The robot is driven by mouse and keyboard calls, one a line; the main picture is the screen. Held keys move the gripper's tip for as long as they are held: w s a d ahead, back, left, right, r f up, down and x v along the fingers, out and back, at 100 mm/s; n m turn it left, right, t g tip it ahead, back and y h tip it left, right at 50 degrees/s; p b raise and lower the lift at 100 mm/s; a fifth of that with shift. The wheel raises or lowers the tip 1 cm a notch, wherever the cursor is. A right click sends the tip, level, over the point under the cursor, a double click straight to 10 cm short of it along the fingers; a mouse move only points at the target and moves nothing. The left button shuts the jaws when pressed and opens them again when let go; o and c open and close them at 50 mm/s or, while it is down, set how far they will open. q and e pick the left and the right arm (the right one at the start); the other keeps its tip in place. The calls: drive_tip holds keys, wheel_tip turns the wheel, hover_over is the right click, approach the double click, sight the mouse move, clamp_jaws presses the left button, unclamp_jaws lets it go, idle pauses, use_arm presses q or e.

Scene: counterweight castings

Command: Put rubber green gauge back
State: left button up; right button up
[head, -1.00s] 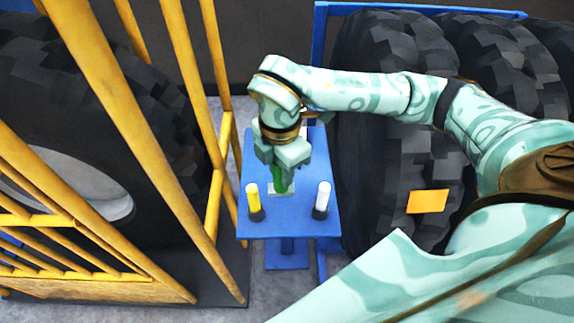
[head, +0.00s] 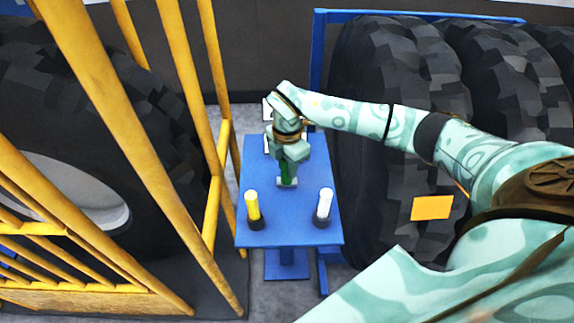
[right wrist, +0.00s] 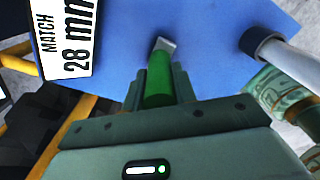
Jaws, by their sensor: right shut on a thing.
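The green gauge (head: 287,170) is between the fingers of my right gripper (head: 288,160), which is shut on it over the middle of the blue stand. In the right wrist view the green gauge (right wrist: 158,80) sticks out from the fingers (right wrist: 156,92) and has a pale metal-like end. In the head view a pale patch shows at its lower end. I cannot tell whether it touches the stand top. My left gripper is not in view.
The blue stand (head: 290,230) bears a yellow gauge (head: 252,205) and a white gauge (head: 325,203), upright in black holders. A sign reading "MATCH 28 mm" (right wrist: 66,40) shows in the wrist view. Yellow bars (head: 175,195) stand left; large tyres (head: 395,130) stand right.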

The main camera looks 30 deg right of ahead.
drive_tip(key=o, duration=0.8)
drive_tip(key=shift+o, duration=0.2)
wheel_tip(320, 180, up, 12)
drive_tip(key=shift+d+p, duration=0.1)
drive_tip(key=shift+p, duration=0.8)
